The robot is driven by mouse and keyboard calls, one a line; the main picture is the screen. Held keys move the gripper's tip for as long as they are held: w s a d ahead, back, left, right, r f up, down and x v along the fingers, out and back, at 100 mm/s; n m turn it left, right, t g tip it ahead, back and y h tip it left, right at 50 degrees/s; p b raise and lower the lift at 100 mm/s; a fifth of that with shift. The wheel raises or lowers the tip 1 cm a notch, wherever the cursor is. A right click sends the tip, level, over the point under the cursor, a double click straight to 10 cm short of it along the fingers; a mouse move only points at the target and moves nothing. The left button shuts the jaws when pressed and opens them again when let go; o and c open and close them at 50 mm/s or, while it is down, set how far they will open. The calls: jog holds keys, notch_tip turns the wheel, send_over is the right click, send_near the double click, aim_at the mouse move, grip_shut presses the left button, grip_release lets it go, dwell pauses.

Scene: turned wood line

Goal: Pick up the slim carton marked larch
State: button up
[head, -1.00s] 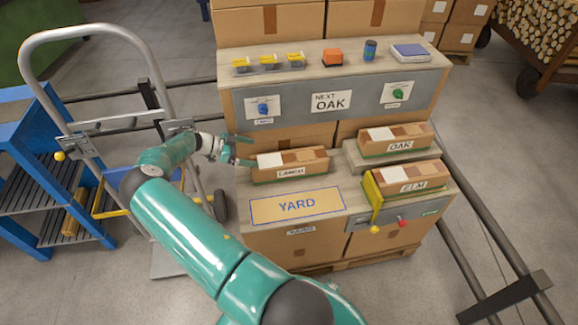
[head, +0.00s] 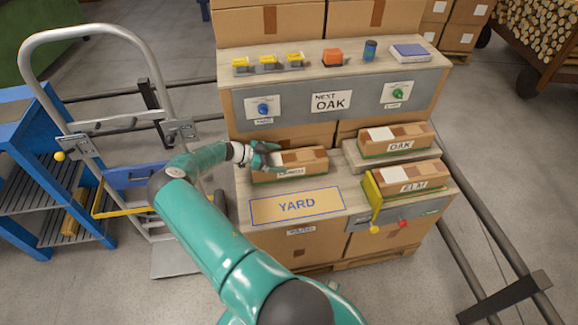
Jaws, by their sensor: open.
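The slim carton marked larch (head: 306,160) lies on the left of the lower work surface, behind the YARD panel. It is brown with a pale patch on top and a white label on its front, now partly hard to read. My gripper (head: 268,155) is open at the carton's left end and overlaps that end in the picture. I cannot tell whether the fingers touch it.
The OAK carton (head: 392,138) sits on a raised block at right, and the ELM carton (head: 412,178) sits in a yellow-sided holder in front of it. The flat YARD panel (head: 297,206) is bare. A grey hand truck (head: 85,33) stands at left.

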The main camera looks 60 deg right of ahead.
jog(key=shift+x, duration=0.75)
jog(key=c, duration=1.4)
jog(key=shift+c, duration=1.1)
jog(key=shift+r, duration=0.15)
